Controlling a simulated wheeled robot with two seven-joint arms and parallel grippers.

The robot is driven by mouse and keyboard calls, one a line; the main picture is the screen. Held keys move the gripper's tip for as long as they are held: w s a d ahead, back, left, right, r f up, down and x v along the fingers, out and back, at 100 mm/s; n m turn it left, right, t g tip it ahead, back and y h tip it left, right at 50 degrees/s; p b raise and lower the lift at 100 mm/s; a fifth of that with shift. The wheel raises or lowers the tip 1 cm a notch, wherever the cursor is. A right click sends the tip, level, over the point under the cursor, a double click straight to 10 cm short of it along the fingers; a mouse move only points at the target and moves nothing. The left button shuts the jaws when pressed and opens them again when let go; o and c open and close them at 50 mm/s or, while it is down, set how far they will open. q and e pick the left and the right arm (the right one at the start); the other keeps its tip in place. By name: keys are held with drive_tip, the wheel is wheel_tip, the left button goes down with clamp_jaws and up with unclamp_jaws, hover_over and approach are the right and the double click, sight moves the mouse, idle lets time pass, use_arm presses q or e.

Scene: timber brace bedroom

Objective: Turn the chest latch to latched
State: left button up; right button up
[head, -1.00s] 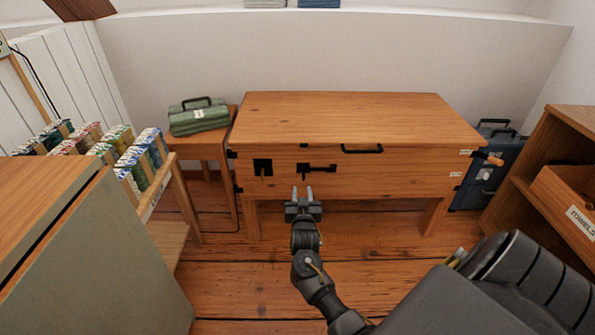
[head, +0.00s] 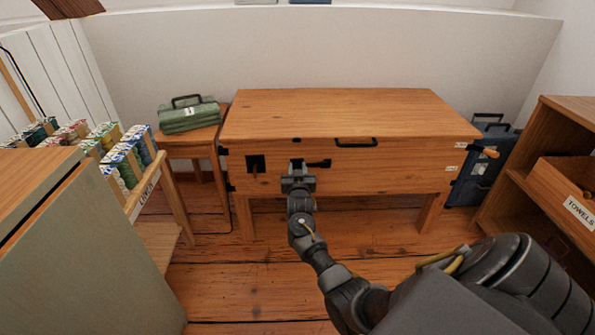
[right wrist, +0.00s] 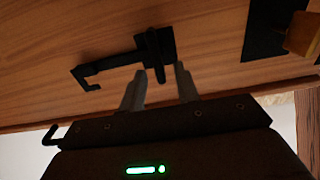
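The wooden chest (head: 350,112) stands against the back wall with its lid down. The black chest latch (head: 320,163) is on its front panel, partly hidden by my right gripper (head: 298,171). In the right wrist view the latch (right wrist: 120,61) shows a plate, a crosswise handle and a roughly level bar with a hooked end. My right gripper (right wrist: 160,69) is open there, its two fingertips on either side of the handle's end. I cannot tell whether they touch it. My left gripper is out of view.
A black square plate (head: 255,163) is left of the latch. A green box (head: 188,114) sits on a small side table at left. A shelf with a towels bin (head: 565,200) stands at right. Floor before the chest is clear apart from my arm.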

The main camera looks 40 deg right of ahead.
clamp_jaws()
